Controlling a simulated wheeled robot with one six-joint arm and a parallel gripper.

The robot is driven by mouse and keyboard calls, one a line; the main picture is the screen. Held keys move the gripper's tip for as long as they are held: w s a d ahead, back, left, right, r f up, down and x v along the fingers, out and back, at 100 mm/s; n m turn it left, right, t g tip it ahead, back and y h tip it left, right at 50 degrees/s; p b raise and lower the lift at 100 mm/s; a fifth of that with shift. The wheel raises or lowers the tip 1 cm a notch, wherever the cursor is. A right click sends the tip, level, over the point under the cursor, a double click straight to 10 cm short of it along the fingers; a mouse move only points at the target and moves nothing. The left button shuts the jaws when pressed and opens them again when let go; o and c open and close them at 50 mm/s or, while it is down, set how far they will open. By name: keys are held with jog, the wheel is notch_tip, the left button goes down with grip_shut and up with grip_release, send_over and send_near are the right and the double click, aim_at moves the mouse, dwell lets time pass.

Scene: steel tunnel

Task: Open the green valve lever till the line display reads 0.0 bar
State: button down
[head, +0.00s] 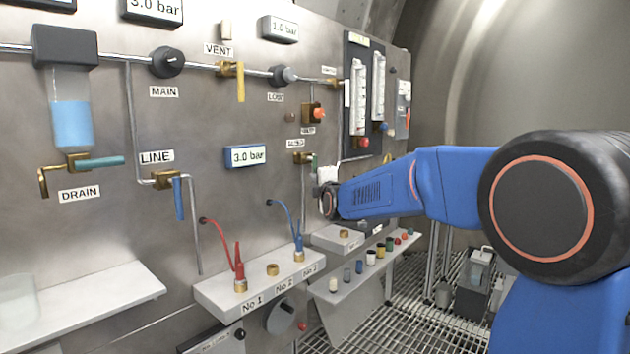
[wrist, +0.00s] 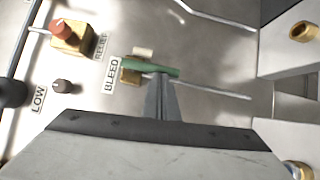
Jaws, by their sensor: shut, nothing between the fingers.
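The green valve lever (head: 314,163) hangs down from the brass valve under the BLEED label (head: 295,144) in the head view. In the wrist view the green lever (wrist: 152,68) lies across the picture beside the BLEED label (wrist: 111,74). My gripper (wrist: 160,80) is shut and empty, with its fingertips right at the lever; I cannot tell whether they touch it. In the head view my gripper (head: 326,174) is at the wall beside the lever, partly hiding it. The blue-framed display (head: 246,156) near the LINE label reads 3.0 bar.
A teal DRAIN lever (head: 100,162), a blue LINE lever (head: 179,198) and a yellow VENT lever (head: 240,82) are on the wall. A red-knobbed relief valve (wrist: 70,35) is near the BLEED valve. Shelves with fittings (head: 262,285) stick out below.

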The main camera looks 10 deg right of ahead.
jog(key=shift+f, duration=0.1)
jog(key=w+d+r+n+t+y, duration=0.1)
jog(key=w+d+n+y, duration=0.1)
jog(key=n+y, duration=0.4)
jog(key=w+d+r+n+t+y, duration=0.1)
jog(key=w+d+n+y, duration=0.2)
jog(key=n, duration=1.3)
jog(key=d+y, duration=0.2)
jog(key=y, duration=0.2)
jog(key=shift+r, duration=0.3)
jog(key=shift+w, duration=0.1)
